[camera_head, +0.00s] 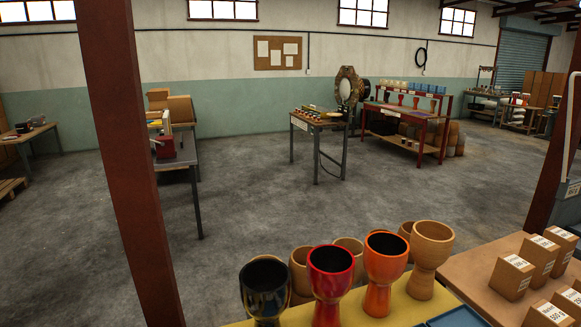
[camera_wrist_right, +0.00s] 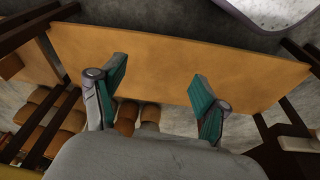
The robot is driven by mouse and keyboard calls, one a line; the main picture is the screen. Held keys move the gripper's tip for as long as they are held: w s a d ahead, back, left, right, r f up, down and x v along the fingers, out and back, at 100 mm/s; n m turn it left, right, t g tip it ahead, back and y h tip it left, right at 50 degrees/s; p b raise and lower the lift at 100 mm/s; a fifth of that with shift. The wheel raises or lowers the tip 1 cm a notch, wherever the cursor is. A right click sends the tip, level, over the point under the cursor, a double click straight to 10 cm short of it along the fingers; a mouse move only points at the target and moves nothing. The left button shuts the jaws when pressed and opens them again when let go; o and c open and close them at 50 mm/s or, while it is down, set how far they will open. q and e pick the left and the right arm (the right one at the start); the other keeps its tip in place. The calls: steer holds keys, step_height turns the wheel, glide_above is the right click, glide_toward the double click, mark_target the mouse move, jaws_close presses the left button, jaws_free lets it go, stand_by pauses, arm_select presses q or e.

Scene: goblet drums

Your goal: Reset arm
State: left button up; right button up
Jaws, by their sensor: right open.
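My right gripper (camera_wrist_right: 160,82) shows in the right wrist view with its two teal-padded fingers spread wide and nothing between them. It is in front of a plain orange-brown wooden board (camera_wrist_right: 190,50); I cannot tell how far apart they are. Neither gripper shows in the head view. In the head view, goblet drums stand on a yellow surface (camera_head: 398,306) at the bottom: a dark blue one (camera_head: 266,298), a red one (camera_head: 330,278), an orange one (camera_head: 382,268) and a plain wooden one (camera_head: 428,255), with more plain ones partly hidden behind.
Small labelled boxes (camera_head: 513,277) stand on a brown table at the right. A rust-red post (camera_head: 128,150) crosses the left side. Workbenches (camera_head: 320,127) stand farther back, with open concrete floor (camera_head: 260,200) between. Brown rounded objects (camera_wrist_right: 73,121) lie beyond the board in the wrist view.

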steer(key=s+d+f, duration=0.1)
steer(key=s+f, duration=0.8)
steer(key=f, duration=0.2)
steer(key=s+d+f+g, duration=0.1)
steer(key=s+d+f, duration=0.1)
steer(key=s+f, duration=0.8)
step_height(320, 180, down, 2)
steer(key=shift+d+f+g, duration=0.15)
steer(key=shift+f+g, duration=0.05)
steer(key=shift+g, duration=0.1)
